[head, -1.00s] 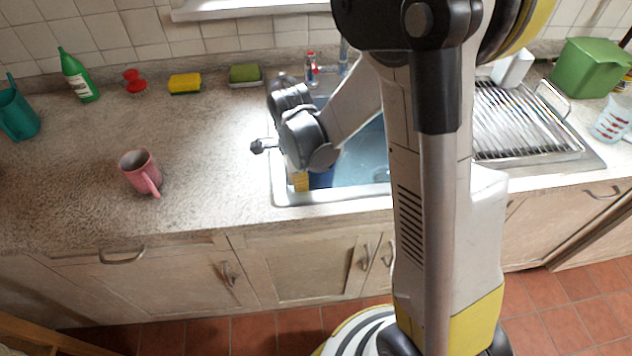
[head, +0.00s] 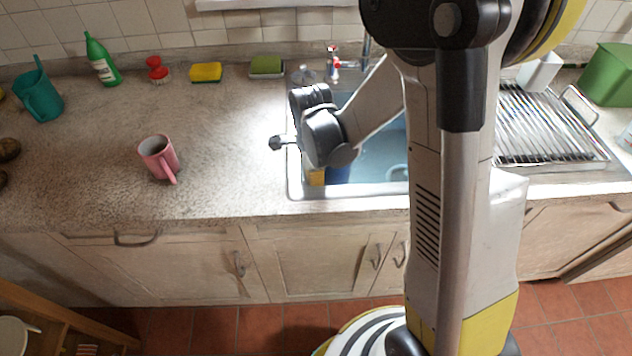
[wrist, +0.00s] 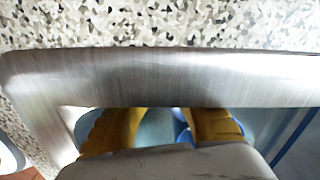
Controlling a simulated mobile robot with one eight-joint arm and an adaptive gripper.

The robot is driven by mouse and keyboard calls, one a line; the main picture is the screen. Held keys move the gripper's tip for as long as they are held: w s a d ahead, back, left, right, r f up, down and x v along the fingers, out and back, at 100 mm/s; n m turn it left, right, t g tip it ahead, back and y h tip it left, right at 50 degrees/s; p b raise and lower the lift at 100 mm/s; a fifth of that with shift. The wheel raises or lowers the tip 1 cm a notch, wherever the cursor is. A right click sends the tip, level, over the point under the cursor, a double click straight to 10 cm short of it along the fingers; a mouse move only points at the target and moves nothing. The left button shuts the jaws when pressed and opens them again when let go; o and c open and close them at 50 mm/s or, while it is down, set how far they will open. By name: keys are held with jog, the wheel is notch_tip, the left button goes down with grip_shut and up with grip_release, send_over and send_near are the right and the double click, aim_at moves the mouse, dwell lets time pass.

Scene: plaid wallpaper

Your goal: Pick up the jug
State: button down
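A teal jug (head: 42,100) stands upright on the counter at the far left of the head view, a thin stick-like part rising above its rim. A clear cup or measuring jug (head: 627,138) is cut off at the right edge. My gripper (head: 325,175) hangs low over the sink, partly hidden by my wrist, far right of the teal jug. In the wrist view my gripper (wrist: 163,130) has its two yellow fingers spread apart, with the sink rim in front. A blue shape shows near the right finger; I cannot tell what it is. Neither jug shows there.
A pink mug (head: 158,158) stands on the counter between teal jug and sink (head: 290,185). A green bottle (head: 102,62), red brush (head: 157,70) and sponges (head: 206,72) line the back. A drying rack (head: 550,128) and green bin (head: 610,78) are right. The counter's front left is mostly clear.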

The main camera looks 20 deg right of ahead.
jog(key=shift+r+p, duration=0.3)
jog(key=shift+r, duration=0.3)
jog(key=r+p, duration=0.2)
jog(key=r, duration=0.1)
jog(key=shift+s+d+r, duration=0.1)
jog(key=shift+d+r, duration=0.05)
jog(key=shift+d, duration=0.2)
jog(key=s+d+r+p, duration=0.3)
jog(key=d+r, duration=0.3)
jog(key=d, duration=0.4)
jog(key=shift+s+d+r+p, duration=0.15)
jog(key=shift+s+p, duration=0.15)
jog(key=shift+p, duration=0.2)
jog(key=shift+r, duration=0.1)
